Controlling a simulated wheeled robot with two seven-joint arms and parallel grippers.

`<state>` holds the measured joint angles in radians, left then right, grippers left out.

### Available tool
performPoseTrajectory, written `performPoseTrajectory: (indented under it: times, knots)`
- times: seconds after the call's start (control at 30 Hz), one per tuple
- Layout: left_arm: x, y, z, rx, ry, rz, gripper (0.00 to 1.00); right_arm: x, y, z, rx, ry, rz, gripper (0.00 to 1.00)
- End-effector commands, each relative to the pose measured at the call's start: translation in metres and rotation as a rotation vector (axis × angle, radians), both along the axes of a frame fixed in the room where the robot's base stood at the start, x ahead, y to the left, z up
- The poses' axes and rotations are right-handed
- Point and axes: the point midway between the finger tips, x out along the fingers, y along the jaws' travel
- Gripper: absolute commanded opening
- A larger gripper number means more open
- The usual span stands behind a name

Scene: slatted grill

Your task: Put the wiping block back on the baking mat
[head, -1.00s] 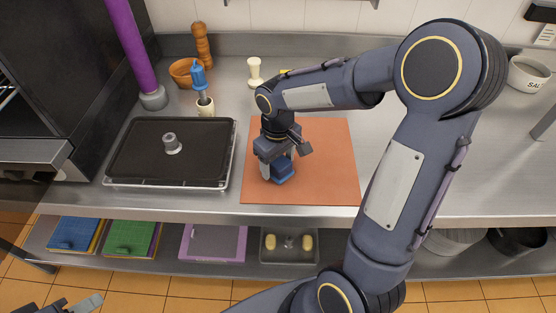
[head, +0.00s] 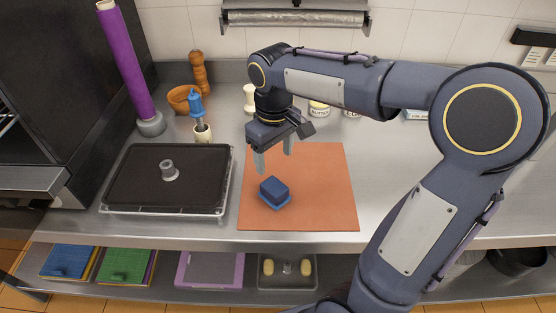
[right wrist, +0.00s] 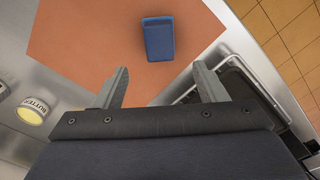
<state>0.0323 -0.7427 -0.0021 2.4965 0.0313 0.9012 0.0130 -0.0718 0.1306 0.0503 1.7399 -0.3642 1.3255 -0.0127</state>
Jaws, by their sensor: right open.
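The blue wiping block (head: 275,192) lies on the left part of the orange baking mat (head: 325,195), apart from the gripper. In the right wrist view the block (right wrist: 159,39) shows on the mat (right wrist: 85,45), beyond the fingertips. My right gripper (head: 274,161) is open and empty above the mat, up and behind the block. Its two spread fingers also show in the right wrist view (right wrist: 160,78), with nothing between them. My left gripper is not in view.
The counter's front edge runs close below the mat.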

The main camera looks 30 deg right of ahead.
Motion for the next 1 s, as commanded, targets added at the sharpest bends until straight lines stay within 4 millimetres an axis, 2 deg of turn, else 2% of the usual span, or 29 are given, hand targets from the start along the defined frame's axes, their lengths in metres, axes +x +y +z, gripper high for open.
performPoseTrajectory:
  times: [0.13,0.23,0.4,0.5,0.67,1.0]
  knots:
    - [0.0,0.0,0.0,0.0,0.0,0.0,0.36,-0.032,-0.002,0.008,0.063,-0.063,-0.05,0.65]
    - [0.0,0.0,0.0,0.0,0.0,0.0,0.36,-0.07,0.002,0.009,0.144,-0.143,-0.115,0.65]
    - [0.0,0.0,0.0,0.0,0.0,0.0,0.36,-0.128,0.019,-0.004,0.293,-0.289,-0.246,0.65]
    - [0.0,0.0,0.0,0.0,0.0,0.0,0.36,-0.15,0.029,-0.014,0.358,-0.358,-0.308,0.65]
    - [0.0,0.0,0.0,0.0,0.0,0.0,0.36,-0.165,0.039,-0.025,0.415,-0.415,-0.362,0.65]
    - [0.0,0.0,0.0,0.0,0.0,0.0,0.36,-0.167,0.041,-0.027,0.422,-0.423,-0.369,0.65]
